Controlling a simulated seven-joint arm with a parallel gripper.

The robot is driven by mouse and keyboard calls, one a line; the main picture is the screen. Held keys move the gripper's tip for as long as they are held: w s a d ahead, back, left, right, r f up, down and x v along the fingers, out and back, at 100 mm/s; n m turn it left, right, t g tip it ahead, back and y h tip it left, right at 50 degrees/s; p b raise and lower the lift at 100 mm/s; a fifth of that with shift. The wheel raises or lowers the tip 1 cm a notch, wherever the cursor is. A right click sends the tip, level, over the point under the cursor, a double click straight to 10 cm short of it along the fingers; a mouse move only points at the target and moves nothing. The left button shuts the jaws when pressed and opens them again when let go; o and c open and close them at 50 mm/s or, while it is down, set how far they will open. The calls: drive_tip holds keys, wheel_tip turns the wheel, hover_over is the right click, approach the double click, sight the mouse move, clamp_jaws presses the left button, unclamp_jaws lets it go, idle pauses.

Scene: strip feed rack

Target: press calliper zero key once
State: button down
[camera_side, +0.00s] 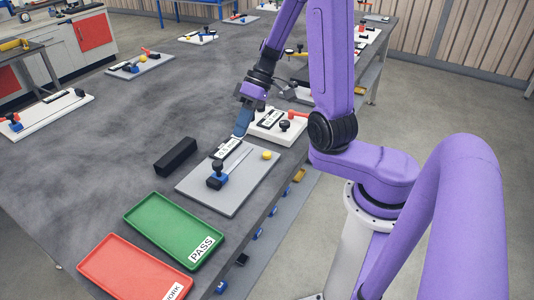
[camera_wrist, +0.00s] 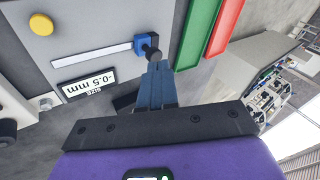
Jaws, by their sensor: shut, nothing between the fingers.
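The calliper readout (camera_wrist: 85,85) is a small panel with a white face reading -0.5 mm, upside down in the wrist view. A small label (camera_wrist: 94,92), seemingly ZERO, lies along its edge; a separate key cap cannot be made out. In the side view the readout (camera_side: 227,149) lies on the grey plate (camera_side: 208,197). My gripper (camera_side: 239,134) points down close to the readout's far end; whether it touches cannot be told. The blue fingers (camera_wrist: 156,65) are together and empty. They overlap the blue clamp (camera_wrist: 141,45) with black knob only by line of sight.
The plate also carries a yellow button (camera_side: 267,155) and a pale strip (camera_wrist: 92,58). A black block (camera_side: 176,157) lies beside it. Green (camera_side: 172,235) and red (camera_side: 120,270) trays lie nearer the camera. A white plate (camera_side: 285,135) with red lever stands behind.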

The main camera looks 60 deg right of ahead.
drive_tip(key=d+m+t, duration=0.1)
drive_tip(key=d+t, duration=0.1)
drive_tip(key=m+t+h, duration=0.1)
drive_tip(key=m+t, duration=0.2)
drive_tip(key=t, duration=0.1)
hover_over(270, 153)
drive_tip(key=shift+f, duration=0.65)
drive_tip(key=shift+f, duration=4.4)
drive_tip(key=shift+f, duration=0.1)
drive_tip(key=shift+f, duration=0.35)
